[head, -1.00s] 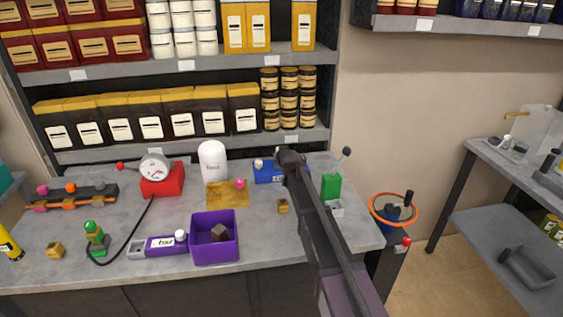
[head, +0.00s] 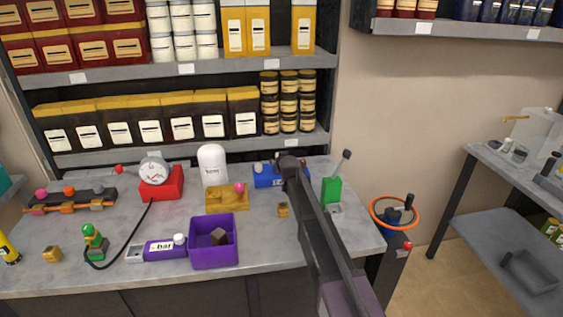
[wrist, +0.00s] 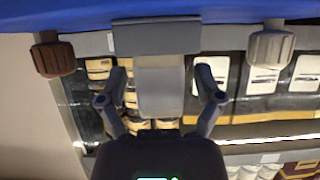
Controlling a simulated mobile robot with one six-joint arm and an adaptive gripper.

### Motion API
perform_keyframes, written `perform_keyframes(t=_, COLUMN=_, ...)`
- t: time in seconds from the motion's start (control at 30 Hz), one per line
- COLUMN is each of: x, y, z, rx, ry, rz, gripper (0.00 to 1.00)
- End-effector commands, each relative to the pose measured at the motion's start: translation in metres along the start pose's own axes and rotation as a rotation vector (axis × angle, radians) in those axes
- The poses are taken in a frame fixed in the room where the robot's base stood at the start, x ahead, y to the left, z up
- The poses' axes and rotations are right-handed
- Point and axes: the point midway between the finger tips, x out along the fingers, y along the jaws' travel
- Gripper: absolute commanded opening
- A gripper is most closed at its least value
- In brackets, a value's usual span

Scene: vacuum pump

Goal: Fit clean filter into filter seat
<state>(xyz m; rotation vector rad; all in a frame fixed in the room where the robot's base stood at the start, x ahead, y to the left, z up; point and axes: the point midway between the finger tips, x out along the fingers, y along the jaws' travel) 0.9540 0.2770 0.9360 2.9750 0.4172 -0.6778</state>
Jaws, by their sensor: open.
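My gripper shows in the wrist view (wrist: 158,100), its two fingers apart. A pale grey panel (wrist: 160,85) lies between them in the picture, below a grey block (wrist: 157,37) against a blue surface (wrist: 220,12). I cannot tell whether the fingers touch it. In the head view the end of my arm is over the right of a blue box (head: 266,176) and hides part of it; the fingers are not clear there. A dark brown block (head: 218,236) sits in a purple bin (head: 214,256). I cannot tell which thing is the clean filter or which is its seat.
A yellow block (head: 228,199), white jar (head: 212,165) and red gauge unit (head: 160,185) stand left of the blue box. A green block (head: 331,190) with a lever is to the right. A small golden block (head: 283,210) is in front. Stocked shelves stand behind.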

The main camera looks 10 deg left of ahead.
Motion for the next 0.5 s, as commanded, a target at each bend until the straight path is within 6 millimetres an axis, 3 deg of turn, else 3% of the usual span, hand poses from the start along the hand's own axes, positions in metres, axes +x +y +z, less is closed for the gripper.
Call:
perform_keyframes(t=0.37, x=-0.002, y=0.0, z=-0.004, rx=0.0, ry=0.0, rz=0.0, gripper=0.85)
perform_keyframes(t=0.5, x=-0.017, y=0.0, z=-0.004, rx=0.0, ry=0.0, rz=0.0, gripper=0.85)
